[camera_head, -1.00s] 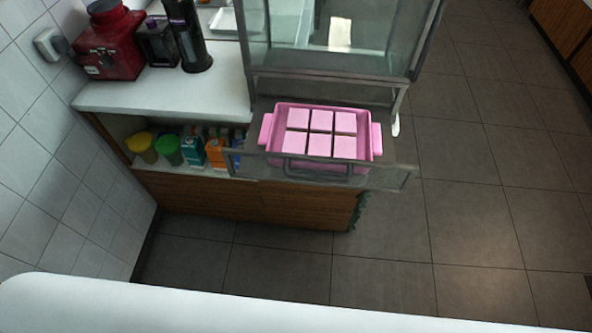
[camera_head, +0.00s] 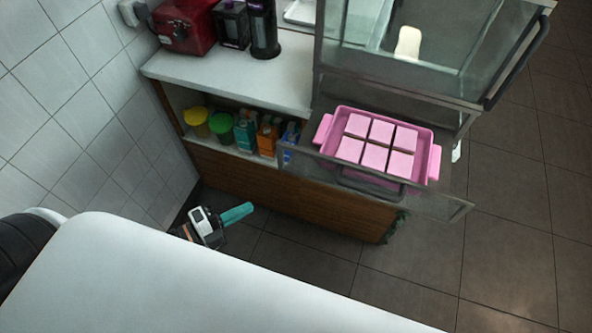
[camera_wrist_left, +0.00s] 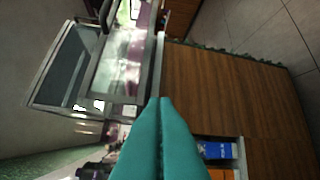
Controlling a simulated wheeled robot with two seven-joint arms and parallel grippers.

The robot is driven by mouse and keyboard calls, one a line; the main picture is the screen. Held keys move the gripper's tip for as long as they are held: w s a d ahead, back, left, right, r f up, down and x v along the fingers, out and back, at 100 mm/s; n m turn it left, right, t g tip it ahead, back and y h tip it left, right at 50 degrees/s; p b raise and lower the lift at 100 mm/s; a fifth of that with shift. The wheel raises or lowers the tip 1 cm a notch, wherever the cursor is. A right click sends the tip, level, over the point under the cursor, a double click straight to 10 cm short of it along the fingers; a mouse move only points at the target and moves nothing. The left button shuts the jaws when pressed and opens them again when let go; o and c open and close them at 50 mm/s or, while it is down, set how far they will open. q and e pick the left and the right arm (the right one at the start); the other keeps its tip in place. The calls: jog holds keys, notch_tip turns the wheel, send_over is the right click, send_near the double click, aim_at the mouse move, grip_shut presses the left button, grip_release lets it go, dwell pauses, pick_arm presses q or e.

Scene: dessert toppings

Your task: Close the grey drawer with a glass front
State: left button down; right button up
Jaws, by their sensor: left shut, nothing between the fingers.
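The grey drawer with a glass front (camera_head: 440,205) is pulled out below a glass case, on the right of the head view. Its dark bar handle (camera_head: 370,188) is on the front. A pink tray (camera_head: 436,160) with several pink square blocks lies in the drawer. My left gripper (camera_head: 250,208), with teal fingers, is shut and empty, left of and lower than the drawer, apart from it. In the left wrist view its fingers (camera_wrist_left: 160,101) are together, pointing toward wood panelling and grey-framed glass. My right gripper is not in view.
The glass case (camera_head: 430,60) stands above the drawer. A white counter (camera_head: 235,75) holds a red machine (camera_head: 187,25) and dark appliances. Cups and cartons (camera_head: 268,138) fill the shelf below. The tiled wall (camera_head: 75,110) bounds the left; floor in front is clear.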

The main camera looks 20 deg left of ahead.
pick_arm(q)
jog(key=s+d+r+m+h, duration=0.1)
jog(key=d+r+m+h, duration=0.25)
jog(key=r, duration=0.25)
jog(key=p, duration=0.5)
send_near(313, 170)
jog(key=shift+g+y, duration=0.25)
jog(key=shift+g, duration=0.15)
jog(key=w+d, duration=0.1)
jog(key=d, duration=0.1)
jog(key=w+d+r, duration=0.1)
jog(key=w+d, duration=0.1)
jog(key=shift+w+d+r, duration=0.1)
jog(key=shift+d+r, duration=0.05)
jog(key=shift+w, duration=0.45)
